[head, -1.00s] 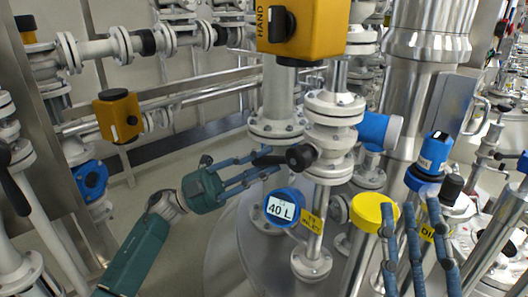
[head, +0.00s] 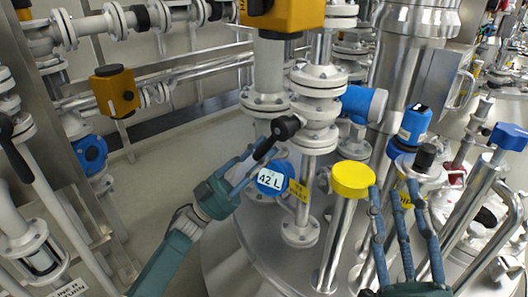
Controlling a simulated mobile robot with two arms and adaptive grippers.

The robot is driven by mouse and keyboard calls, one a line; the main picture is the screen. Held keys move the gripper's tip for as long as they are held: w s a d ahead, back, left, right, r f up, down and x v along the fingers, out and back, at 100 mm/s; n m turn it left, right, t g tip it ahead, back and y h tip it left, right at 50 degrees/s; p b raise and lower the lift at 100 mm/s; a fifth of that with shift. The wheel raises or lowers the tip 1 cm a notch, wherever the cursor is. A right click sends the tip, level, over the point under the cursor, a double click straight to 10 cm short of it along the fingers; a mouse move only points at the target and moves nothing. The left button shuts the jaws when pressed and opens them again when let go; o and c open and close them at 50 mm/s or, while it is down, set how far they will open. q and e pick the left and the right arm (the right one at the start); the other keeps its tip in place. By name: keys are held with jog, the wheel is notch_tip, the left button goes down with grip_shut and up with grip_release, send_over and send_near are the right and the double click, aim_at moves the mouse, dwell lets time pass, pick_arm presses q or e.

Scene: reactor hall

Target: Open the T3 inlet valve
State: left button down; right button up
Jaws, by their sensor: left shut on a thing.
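The inlet valve's black handle (head: 284,127) sits on a white flanged pipe at the centre and slants down to the left. A yellow label (head: 299,190), its small text hard to read, hangs on the pipe below it. My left gripper (head: 258,155) is shut on the lower end of the handle, with its fingers partly hiding it. A round blue gauge (head: 271,178) reading 42 L is just below the fingers. My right gripper (head: 401,215) is at the lower right, fingers spread and pointing up, empty, in front of the pipes.
A yellow-capped pipe (head: 353,180) stands between the grippers. A yellow HAND box (head: 281,14) is above the handle. A blue-capped fitting (head: 414,125) and steel pipes crowd the right. The floor (head: 165,185) left of the vessel is open.

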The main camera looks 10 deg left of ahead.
pick_arm(q)
jog(key=shift+r, duration=0.1)
jog(key=c, duration=1.4)
grip_release()
jog(key=v, duration=1.2)
jog(key=shift+a, duration=0.1)
